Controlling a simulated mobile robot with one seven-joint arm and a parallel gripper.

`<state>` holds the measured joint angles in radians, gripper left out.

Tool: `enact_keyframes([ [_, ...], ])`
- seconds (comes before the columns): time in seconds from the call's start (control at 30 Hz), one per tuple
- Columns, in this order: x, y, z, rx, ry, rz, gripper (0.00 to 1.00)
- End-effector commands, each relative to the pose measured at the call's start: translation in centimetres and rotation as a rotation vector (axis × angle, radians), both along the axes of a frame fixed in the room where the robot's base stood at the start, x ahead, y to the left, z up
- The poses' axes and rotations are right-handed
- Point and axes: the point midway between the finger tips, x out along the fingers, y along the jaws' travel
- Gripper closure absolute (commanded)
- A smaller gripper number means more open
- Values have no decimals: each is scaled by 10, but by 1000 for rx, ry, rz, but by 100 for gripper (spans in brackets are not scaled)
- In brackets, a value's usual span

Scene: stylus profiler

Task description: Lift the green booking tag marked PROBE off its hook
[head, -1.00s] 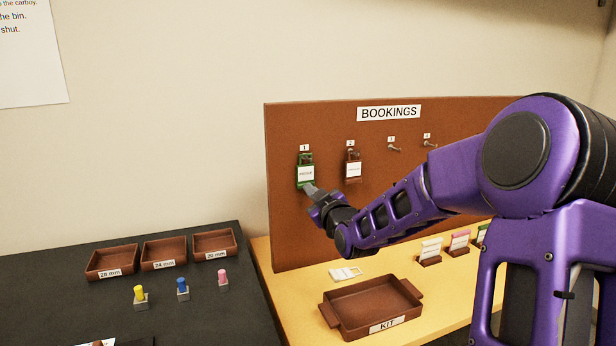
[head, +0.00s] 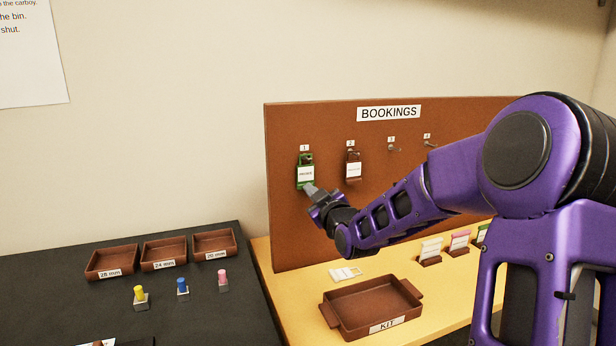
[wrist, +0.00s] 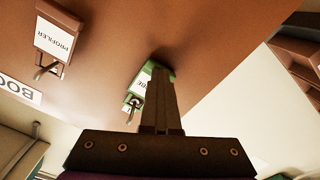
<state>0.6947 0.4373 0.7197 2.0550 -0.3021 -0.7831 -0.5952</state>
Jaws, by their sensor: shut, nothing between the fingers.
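The green booking tag marked PROBE (head: 305,172) hangs on hook 1 (head: 307,157) at the left of the brown board. My gripper (head: 309,188) is at the tag's lower edge in the head view, its fingers shut with nothing between them. In the wrist view the shut fingers (wrist: 160,80) cover part of the green tag (wrist: 143,84), and the hook (wrist: 132,104) shows beside them. I cannot tell whether the fingertips touch the tag.
A brown tag (head: 353,168), marked PROFILER in the wrist view (wrist: 55,42), hangs on hook 2. Hooks 3 (head: 394,148) and 4 (head: 431,143) are bare. The KIT tray (head: 340,317) and a white card (head: 345,273) lie below the board (head: 290,235).

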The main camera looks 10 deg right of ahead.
Motion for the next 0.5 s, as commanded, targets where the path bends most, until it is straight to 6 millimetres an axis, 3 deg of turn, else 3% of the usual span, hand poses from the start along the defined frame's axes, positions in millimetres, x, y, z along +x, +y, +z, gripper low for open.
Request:
enact_keyframes([
  [0.5, -12, -2, 10, -1, 0, 0, 100],
])
